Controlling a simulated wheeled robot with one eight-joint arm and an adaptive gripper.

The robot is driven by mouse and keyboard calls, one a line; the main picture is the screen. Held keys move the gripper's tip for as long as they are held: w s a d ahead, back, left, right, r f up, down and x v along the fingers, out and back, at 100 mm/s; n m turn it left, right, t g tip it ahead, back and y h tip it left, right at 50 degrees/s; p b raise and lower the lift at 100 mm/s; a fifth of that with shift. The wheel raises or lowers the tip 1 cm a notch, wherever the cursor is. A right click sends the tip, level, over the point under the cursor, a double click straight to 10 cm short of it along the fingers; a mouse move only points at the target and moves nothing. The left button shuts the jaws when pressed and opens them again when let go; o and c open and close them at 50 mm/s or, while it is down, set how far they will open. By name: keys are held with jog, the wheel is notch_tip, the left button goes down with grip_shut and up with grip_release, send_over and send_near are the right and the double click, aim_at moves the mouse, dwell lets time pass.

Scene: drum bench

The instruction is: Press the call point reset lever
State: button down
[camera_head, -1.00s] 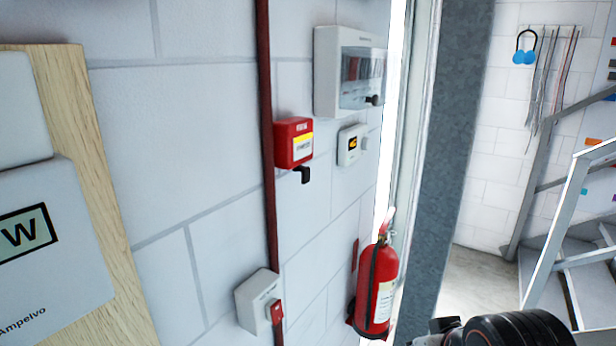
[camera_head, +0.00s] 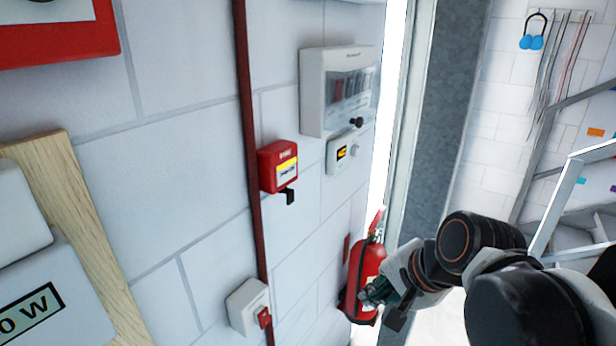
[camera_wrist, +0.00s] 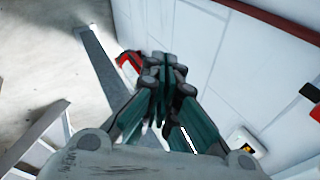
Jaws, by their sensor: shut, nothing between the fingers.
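The red call point (camera_head: 278,166) is on the white block wall in the head view, just right of a dark red vertical pipe. It has a white and yellow label, and a small black lever (camera_head: 288,196) sticks out below it. My gripper (camera_head: 372,293) is to the right of and below the call point, in front of the fire extinguisher in that view and well apart from the lever. In the wrist view my gripper (camera_wrist: 162,85) shows its fingers together, with nothing between them.
A grey box with a clear window (camera_head: 318,95) and a small panel (camera_head: 334,158) are right of the call point. A white box with a red switch (camera_head: 245,308) is below. The red extinguisher (camera_head: 366,262) stands low by the doorway. A wooden board (camera_head: 75,215) is at left.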

aim_at(290, 197)
jog(key=w+a+r+m+y+p, duration=0.1)
jog(key=w+r+m+y+p, duration=0.1)
jog(key=w+r+m+p, duration=0.2)
jog(key=w+a+r+m+y+p, duration=0.1)
jog(key=w+r+m+p, duration=0.3)
jog(key=r+m+p, duration=0.6)
notch_tip(290, 197, up, 3)
jog(key=shift+w+a+f+m+y+p, duration=0.25)
jog(key=shift+m+y+p, duration=0.2)
jog(key=shift+p, duration=0.4)
jog(key=a+r+p+x, duration=0.1)
jog(key=a+r+x, duration=0.1)
jog(key=x, duration=1)
jog(key=shift+w+a+f, duration=0.15)
jog(key=shift+w+f, duration=0.15)
jog(key=shift+w, duration=0.3)
